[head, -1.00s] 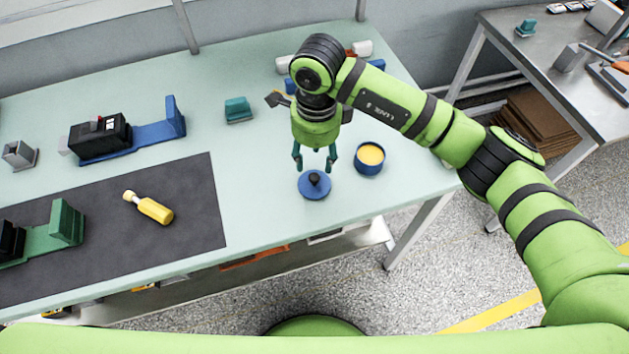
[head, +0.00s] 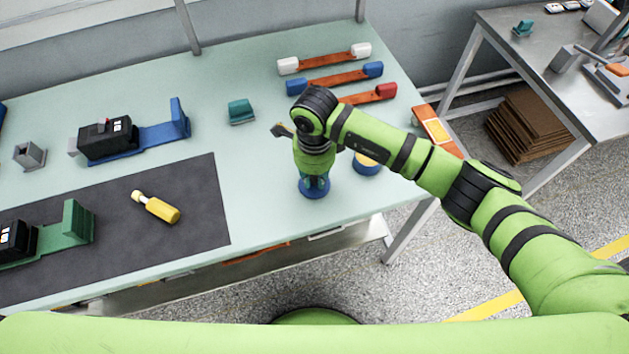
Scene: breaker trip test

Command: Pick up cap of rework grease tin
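The blue cap (head: 314,194) lies on the light green bench near its front edge. My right gripper (head: 314,184) points down right over it, with its fingers at the cap's middle. The fingers and my wrist hide the cap's dark knob, and I cannot tell whether they are closed on it. The open rework grease tin (head: 368,168), blue with yellow grease, stands just right of the cap, partly hidden by my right arm. My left gripper is not in view.
A yellow-handled tool (head: 158,208) lies on the dark mat (head: 200,235) to the left. A teal block (head: 241,111) and a blue fixture with a black breaker (head: 105,138) stand behind. Several orange bars with coloured ends (head: 325,61) lie at the back right.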

